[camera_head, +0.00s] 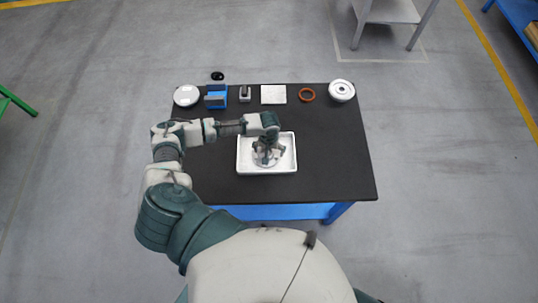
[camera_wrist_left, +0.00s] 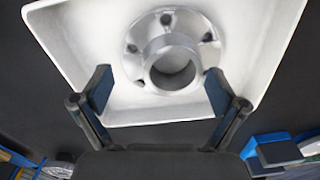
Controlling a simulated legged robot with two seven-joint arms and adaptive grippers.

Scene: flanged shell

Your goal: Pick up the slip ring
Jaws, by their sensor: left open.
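A grey metal flanged part with a hollow round collar and several bolt holes sits in a white tray (camera_head: 243,168). In the left wrist view, its flange (camera_wrist_left: 145,38) and collar (camera_wrist_left: 172,62) show clearly; in the head view, my gripper mostly covers it. My left gripper (camera_head: 268,158) is over the tray. In the left wrist view, its two fingers (camera_wrist_left: 157,92) are open, one on each side of the collar, with nothing held. I cannot tell whether they touch it. An orange-brown ring (camera_head: 307,94) lies at the table's back right. My right gripper is not in view.
Along the black table's (camera_head: 335,160) back edge are a white disc (camera_head: 187,95), a blue block (camera_head: 216,96), a small grey part (camera_head: 245,94), a pale square plate (camera_head: 273,94) and a white wheel (camera_head: 342,90). The table right of the tray is clear.

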